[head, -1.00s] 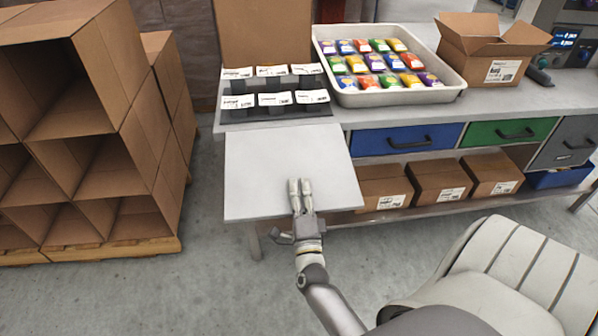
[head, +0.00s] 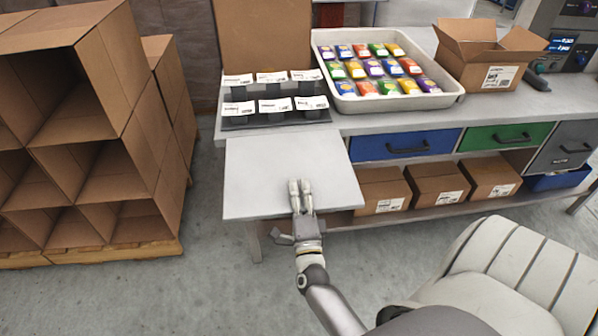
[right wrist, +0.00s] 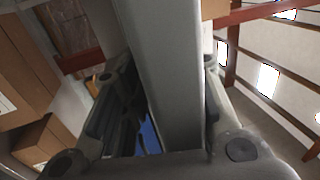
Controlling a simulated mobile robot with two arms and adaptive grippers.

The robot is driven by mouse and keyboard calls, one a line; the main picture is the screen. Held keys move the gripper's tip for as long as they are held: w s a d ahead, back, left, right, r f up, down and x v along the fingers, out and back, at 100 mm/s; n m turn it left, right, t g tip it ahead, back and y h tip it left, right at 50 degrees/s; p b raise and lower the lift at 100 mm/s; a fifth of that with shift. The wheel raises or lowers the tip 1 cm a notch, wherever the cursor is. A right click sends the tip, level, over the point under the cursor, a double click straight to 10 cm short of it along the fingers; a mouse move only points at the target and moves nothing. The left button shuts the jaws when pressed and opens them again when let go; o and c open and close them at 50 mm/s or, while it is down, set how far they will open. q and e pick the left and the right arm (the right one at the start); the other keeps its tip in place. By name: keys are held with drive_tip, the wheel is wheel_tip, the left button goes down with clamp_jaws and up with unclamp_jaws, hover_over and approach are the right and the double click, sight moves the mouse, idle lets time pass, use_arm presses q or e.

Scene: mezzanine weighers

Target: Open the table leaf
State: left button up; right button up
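The table leaf (head: 270,170) is a plain pale grey panel at the left front of the workbench (head: 375,121). It juts toward me, looks about level, and its far edge meets the bench front. My right gripper (head: 301,183) is at the leaf's near edge, right of its middle. In the right wrist view the leaf (right wrist: 163,65) shows nearly edge-on as a grey band running down between the two dark fingers, which sit close on either side of it. The gripper looks shut on it. The leaf's underside is hidden in the head view. My left gripper is not in view.
Label cards on a dark rack (head: 275,119) stand behind the leaf. A white tray (head: 400,104) of coloured packets and an open carton (head: 490,50) are further right. Cardboard bins (head: 85,130) stand left across an aisle. A pale ribbed seat (head: 510,270) is at lower right.

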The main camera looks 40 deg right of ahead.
drive_tip(key=shift+o, duration=1.2)
drive_tip(key=shift+r, duration=0.7)
drive_tip(key=shift+f, duration=0.3)
drive_tip(key=shift+s+a+f, duration=0.25)
drive_tip(key=shift+s, duration=0.2)
drive_tip(key=v, duration=1.1)
